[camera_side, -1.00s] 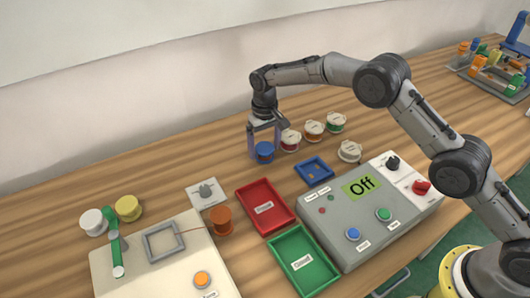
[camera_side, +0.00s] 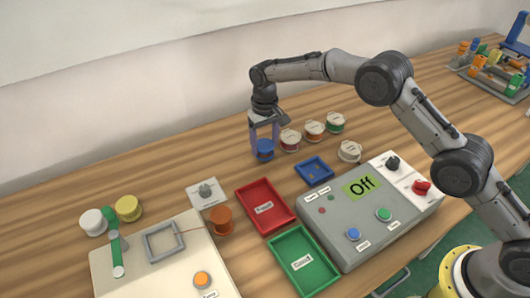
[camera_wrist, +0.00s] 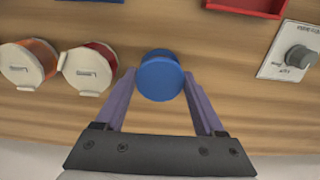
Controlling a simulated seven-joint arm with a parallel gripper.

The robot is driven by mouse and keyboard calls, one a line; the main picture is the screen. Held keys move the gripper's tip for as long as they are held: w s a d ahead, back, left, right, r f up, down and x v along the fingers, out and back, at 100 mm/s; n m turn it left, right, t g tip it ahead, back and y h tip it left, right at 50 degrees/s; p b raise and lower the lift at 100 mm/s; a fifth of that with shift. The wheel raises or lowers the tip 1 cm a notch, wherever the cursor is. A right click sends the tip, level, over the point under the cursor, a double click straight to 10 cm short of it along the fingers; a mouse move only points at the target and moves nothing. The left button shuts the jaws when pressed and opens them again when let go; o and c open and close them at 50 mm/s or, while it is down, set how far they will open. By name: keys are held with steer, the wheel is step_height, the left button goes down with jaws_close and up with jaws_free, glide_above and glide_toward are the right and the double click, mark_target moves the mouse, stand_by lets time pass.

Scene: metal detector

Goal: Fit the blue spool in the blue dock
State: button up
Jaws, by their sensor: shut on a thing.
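The blue spool (camera_side: 264,151) is at the back of the table in the side view, at the left end of a row of spools. My gripper (camera_side: 264,144) points down over it and is shut on it, one finger on each side. In the wrist view the blue spool (camera_wrist: 160,76) sits between the two purple fingers of my gripper (camera_wrist: 160,85). It looks upright; whether it touches the table is hard to tell. The blue dock (camera_side: 314,170) is a small blue square frame in front and to the right of the spool, with nothing seen standing in it.
Spools with white tops stand right of my gripper, the nearest being red (camera_side: 290,140). A red tray (camera_side: 265,207) and a green tray (camera_side: 303,261) lie nearer the front. A grey control box (camera_side: 370,215) reads "Off". A knob plate (camera_side: 207,194) is at left.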

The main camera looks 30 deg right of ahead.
mark_target(264, 144)
steer(key=shift+r, duration=1.65)
steer(key=shift+r, duration=0.35)
step_height(264, 144, up, 7)
steer(key=s+d, duration=1)
steer(key=s, duration=0.2)
steer(key=shift+a+f, duration=0.15)
steer(key=shift+f, duration=2.45)
steer(key=shift+a+f, duration=0.1)
steer(key=shift+f, duration=2.5)
steer(key=shift+f, duration=0.85)
